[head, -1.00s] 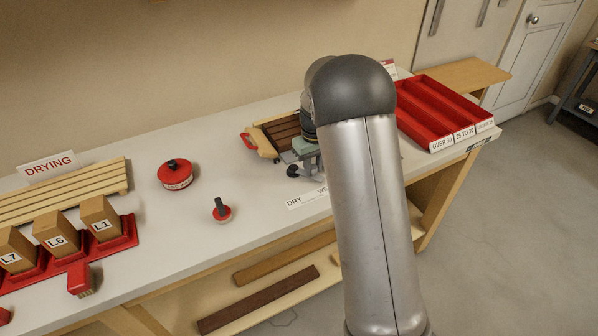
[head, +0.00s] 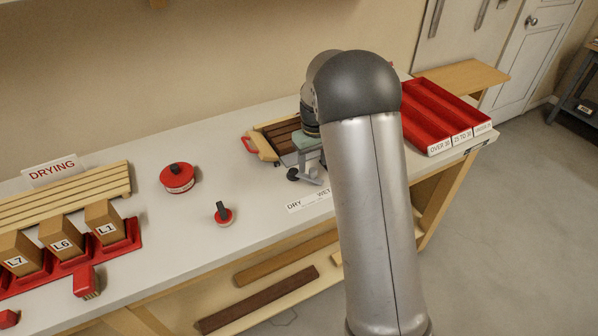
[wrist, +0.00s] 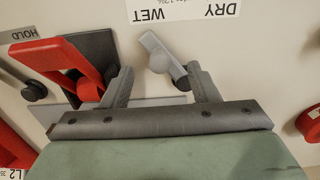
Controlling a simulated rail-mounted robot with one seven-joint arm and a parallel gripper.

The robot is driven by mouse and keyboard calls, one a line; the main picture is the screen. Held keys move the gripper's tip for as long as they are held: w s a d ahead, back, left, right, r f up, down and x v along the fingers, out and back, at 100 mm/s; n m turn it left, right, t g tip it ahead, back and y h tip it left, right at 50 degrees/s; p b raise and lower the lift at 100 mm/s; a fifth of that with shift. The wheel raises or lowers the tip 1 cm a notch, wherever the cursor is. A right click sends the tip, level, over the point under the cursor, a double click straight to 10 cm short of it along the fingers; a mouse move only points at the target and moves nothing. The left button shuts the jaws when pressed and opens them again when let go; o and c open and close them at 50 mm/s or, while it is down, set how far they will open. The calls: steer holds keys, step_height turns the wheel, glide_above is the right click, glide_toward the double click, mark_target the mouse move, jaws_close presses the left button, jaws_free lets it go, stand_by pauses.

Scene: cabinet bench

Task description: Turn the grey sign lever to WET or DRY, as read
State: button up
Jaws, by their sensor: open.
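The grey sign lever (wrist: 153,46) is a short light-grey bar with a darker round knob, seen in the wrist view just beyond and between my fingertips. It slants, its upper end towards the WET side of the white label (wrist: 188,11), which reads upside down there. My gripper (wrist: 161,78) is open, with one finger on each side of the lever's lower part; I cannot tell whether the right finger touches it.
A wooden tray (head: 280,134) lies behind the gripper; red bins (head: 440,105) stand to the right.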

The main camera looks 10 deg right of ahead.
steer(key=shift+r+p, duration=1.4)
steer(key=shift+r, duration=1.35)
steer(key=shift+s+r, duration=0.25)
steer(key=s+a+r+m, duration=0.1)
steer(key=s+r, duration=0.3)
steer(key=s, duration=0.3)
steer(key=s+a+r+m, duration=0.1)
steer(key=s+r, duration=0.2)
steer(key=s, duration=0.4)
steer(key=s+a+m+t, duration=0.1)
steer(key=s, duration=1.8)
steer(key=shift+f, duration=0.35)
